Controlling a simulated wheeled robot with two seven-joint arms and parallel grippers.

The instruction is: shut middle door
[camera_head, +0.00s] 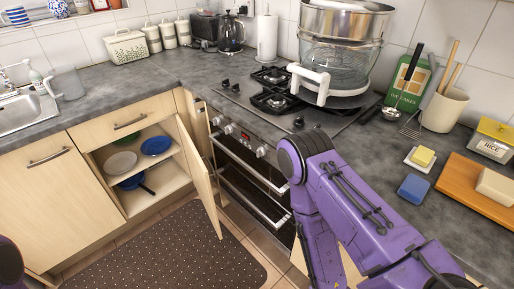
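The light wood middle door (199,179) of the lower cabinet stands wide open, swung out toward the oven on its right. Its free edge points out over the floor mat. The open cabinet has an upper shelf (135,169) with a white plate (121,163), a blue bowl (156,146) and a green item. A blue pan (132,182) lies on the lower level. My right arm's purple links rise in front of the oven and right counter, with its gripper out of frame. Only a piece of my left arm shows at the lower left edge; its gripper is not visible.
A shut drawer (127,118) sits above the cabinet and a shut door (50,180) to its left. The oven (252,175) stands right of the open door. A dotted dark mat (165,250) covers the floor.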

